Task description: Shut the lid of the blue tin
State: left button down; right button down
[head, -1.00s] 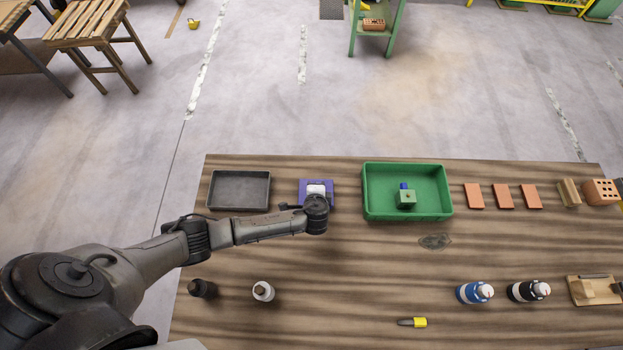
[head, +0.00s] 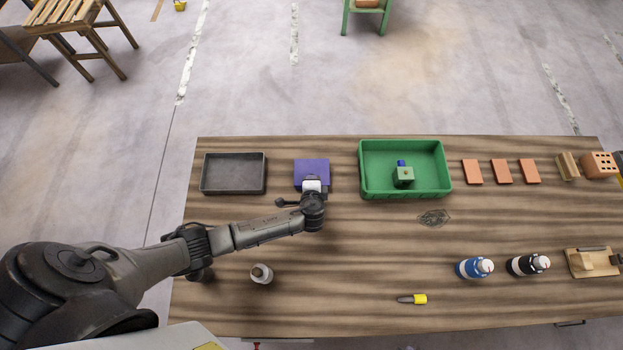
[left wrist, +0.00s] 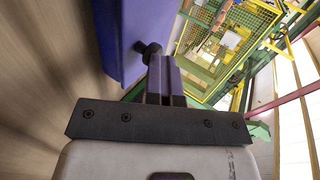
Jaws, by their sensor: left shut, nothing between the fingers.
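The blue tin (head: 311,170) stands on the table between the grey tray and the green crate. My left gripper (head: 313,184) is shut and empty at the tin's near side, partly covering it. In the left wrist view a blue panel of the tin (left wrist: 122,35) with a dark round knob stands close beside my shut fingertips (left wrist: 162,75). The knob is right by the fingers; I cannot tell whether they touch. How far the lid is open I cannot tell from these views. My right gripper is not in view.
The grey tray (head: 205,187) is left of the tin, and the green crate (head: 440,190) with a block inside is right of it. A white-topped bottle (head: 262,274) stands near my left arm. The table's middle front is mostly clear.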

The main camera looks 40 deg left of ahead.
pick_arm(q)
jog(key=shift+s+f, duration=0.2)
jog(key=shift+f, duration=0.2)
jog(key=shift+r, duration=0.25)
notch_tip(320, 180, up, 5)
jog(key=p, duration=0.5)
jog(key=s+d+r+b, duration=0.1)
jog(key=s+d+b, duration=0.1)
jog(key=s+d, duration=0.4)
jog(key=shift+s, duration=0.95)
